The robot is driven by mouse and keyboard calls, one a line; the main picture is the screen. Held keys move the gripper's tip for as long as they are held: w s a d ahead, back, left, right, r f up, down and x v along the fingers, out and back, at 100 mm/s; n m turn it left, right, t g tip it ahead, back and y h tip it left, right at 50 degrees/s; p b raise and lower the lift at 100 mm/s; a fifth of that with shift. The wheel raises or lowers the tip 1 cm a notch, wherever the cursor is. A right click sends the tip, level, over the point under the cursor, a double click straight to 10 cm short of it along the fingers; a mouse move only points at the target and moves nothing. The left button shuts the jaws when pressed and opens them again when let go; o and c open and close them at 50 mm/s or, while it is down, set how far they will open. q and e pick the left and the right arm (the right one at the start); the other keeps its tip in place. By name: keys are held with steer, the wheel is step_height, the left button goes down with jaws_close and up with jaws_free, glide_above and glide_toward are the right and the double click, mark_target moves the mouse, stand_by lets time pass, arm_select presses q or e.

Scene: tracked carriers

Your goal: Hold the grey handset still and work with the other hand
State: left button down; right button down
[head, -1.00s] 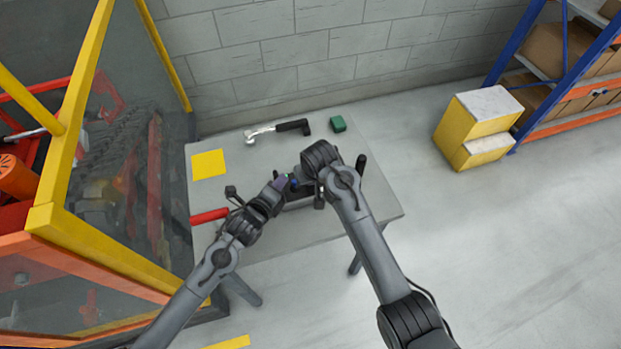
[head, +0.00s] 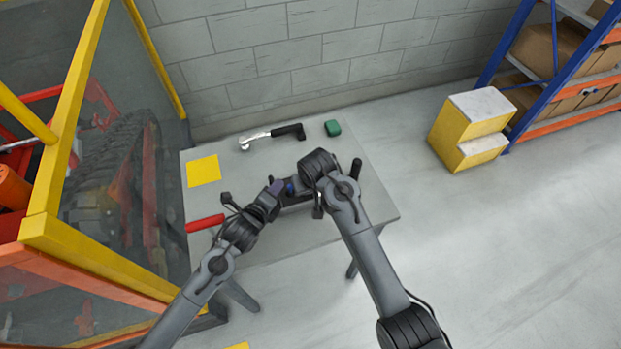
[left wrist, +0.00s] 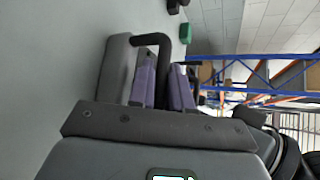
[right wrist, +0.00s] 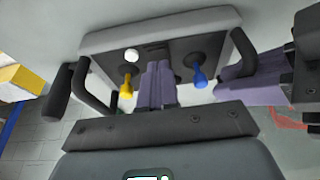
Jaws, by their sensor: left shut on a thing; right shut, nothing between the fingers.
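The grey handset (right wrist: 190,22) is a box with a black loop handle at each end, mostly hidden by my arms in the head view. It also shows in the left wrist view (left wrist: 115,62). Its face carries a yellow lever (right wrist: 126,84), a blue lever (right wrist: 199,76) and a white round button (right wrist: 132,56). My left gripper (left wrist: 163,72) is shut on one end handle, and its purple fingers also show in the head view (head: 277,187). My right gripper (right wrist: 158,68) is shut and empty, its fingertips between the two levers, close to the face; contact cannot be told.
The grey table (head: 240,165) also bears a yellow square (head: 203,171), a black-handled metal tool (head: 270,136), a green block (head: 332,128) and a red bar-like thing (head: 206,223). A yellow-framed enclosure (head: 72,130) stands left. A yellow step block (head: 460,120) and shelving stand right.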

steer(key=v, duration=1.3)
steer(key=shift+w+r, duration=0.2)
steer(key=shift+w, duration=0.05)
steer(key=shift+a, duration=0.1)
steer(key=shift+w+a+r, duration=0.15)
steer(key=shift+w+a, duration=0.1)
steer(key=shift+w, duration=0.55)
steer(key=x, duration=1.4)
steer(key=shift+s+d, duration=0.15)
steer(key=shift+s, duration=0.2)
steer(key=shift+f, duration=0.3)
steer(key=shift+s, duration=0.1)
